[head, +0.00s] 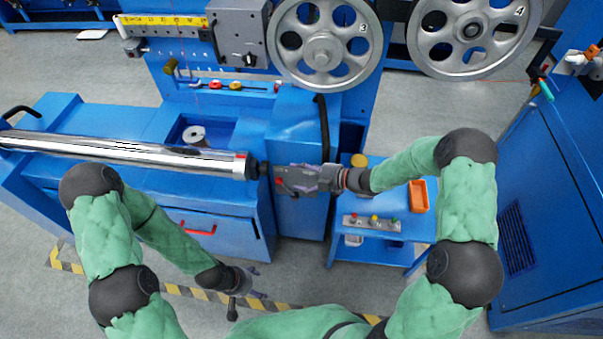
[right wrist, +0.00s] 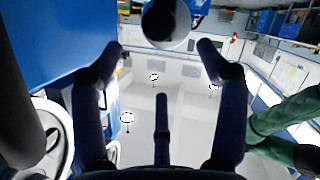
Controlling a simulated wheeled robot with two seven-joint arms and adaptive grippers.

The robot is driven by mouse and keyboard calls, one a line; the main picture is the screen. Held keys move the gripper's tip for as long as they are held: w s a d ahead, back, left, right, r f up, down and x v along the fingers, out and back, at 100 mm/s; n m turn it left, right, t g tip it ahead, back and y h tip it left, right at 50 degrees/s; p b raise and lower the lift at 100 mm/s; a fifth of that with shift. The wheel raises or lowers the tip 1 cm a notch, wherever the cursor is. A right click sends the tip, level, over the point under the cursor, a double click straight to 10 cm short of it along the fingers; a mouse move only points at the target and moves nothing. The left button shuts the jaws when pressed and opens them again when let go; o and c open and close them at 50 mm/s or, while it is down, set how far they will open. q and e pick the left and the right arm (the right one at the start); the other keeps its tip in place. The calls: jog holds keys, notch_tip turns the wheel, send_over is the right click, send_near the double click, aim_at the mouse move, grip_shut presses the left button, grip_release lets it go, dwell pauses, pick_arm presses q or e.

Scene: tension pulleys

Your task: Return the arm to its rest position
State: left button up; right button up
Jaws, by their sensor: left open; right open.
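My right gripper (head: 312,178) is open, with its arm reaching in from the right.
Two spoked wheels, the left wheel (head: 320,52) and right wheel (head: 470,30), stand at the back. A small blue table (head: 345,252) holds an orange tray (head: 418,196) and a button box (head: 372,222). A blue cabinet (head: 550,210) stands right. Open floor lies in front.

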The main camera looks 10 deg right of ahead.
dwell(0.5)
jog(key=s+f+m+g+h, duration=0.1)
jog(key=s+f+m+h, duration=0.6)
jog(key=f+m, duration=0.6)
jog(key=s+f+m+g, duration=0.3)
jog(key=s+m, duration=0.1)
jog(key=s, duration=0.6)
jog(key=s+f+m+g+h, duration=0.1)
jog(key=s+f+m+g, duration=0.1)
jog(key=s, duration=0.8)
jog(key=a+m+g, duration=0.1)
jog(key=m, duration=0.1)
jog(key=shift+s+f+m, duration=0.15)
jog(key=shift+f+m, duration=0.15)
jog(key=shift+f, duration=0.1)
jog(key=shift+c, duration=0.3)
